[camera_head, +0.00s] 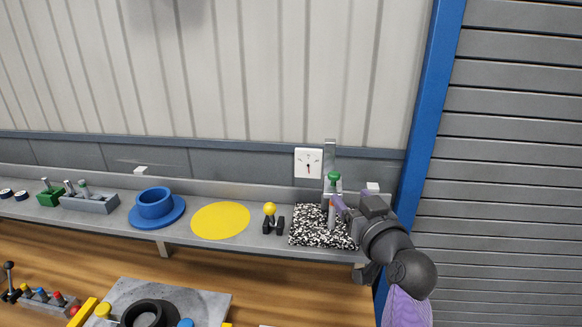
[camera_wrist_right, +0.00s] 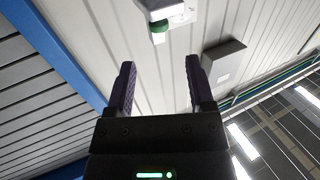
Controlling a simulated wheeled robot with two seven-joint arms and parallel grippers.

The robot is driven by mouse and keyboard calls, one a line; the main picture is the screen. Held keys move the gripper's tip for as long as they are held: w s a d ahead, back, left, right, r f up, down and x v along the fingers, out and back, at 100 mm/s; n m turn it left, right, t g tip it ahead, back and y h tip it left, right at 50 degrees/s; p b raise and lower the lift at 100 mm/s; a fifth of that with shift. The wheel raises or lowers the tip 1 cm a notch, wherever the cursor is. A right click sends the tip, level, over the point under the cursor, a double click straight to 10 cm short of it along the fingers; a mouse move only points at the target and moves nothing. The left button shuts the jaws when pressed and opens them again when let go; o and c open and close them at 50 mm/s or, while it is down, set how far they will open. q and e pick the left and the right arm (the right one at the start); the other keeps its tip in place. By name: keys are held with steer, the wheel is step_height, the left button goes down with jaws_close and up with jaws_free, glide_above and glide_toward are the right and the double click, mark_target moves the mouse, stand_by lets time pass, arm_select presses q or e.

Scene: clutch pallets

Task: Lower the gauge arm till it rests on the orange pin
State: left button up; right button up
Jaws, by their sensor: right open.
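The gauge stand is on the shelf at the right in the head view. It has a black-and-white speckled base (camera_head: 308,234), an upright grey post (camera_head: 329,158), a white dial (camera_head: 308,164) with a dark needle, and a green knob (camera_head: 334,177). A small upright pin with an orange part (camera_head: 331,213) shows above the base, partly hidden by my gripper. I cannot tell the gap between arm and pin. My right gripper (camera_head: 340,204) is open beside the post, below the green knob. In the wrist view the green knob (camera_wrist_right: 160,27) is beyond the open, empty fingers (camera_wrist_right: 160,88). My left gripper is not in view.
Left of the base stand a small black piece with a yellow ball (camera_head: 270,211), a flat yellow disc (camera_head: 221,220) and a blue flanged cup (camera_head: 156,206). A wall is close behind the shelf. A blue post (camera_head: 418,130) rises at the right.

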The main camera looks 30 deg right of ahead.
mark_target(336, 179)
steer(key=x, duration=0.9)
steer(key=shift+w+d+p, duration=0.15)
steer(key=shift+p, duration=0.25)
jaws_close()
steer(key=shift+f, duration=0.1)
stand_by(0.7)
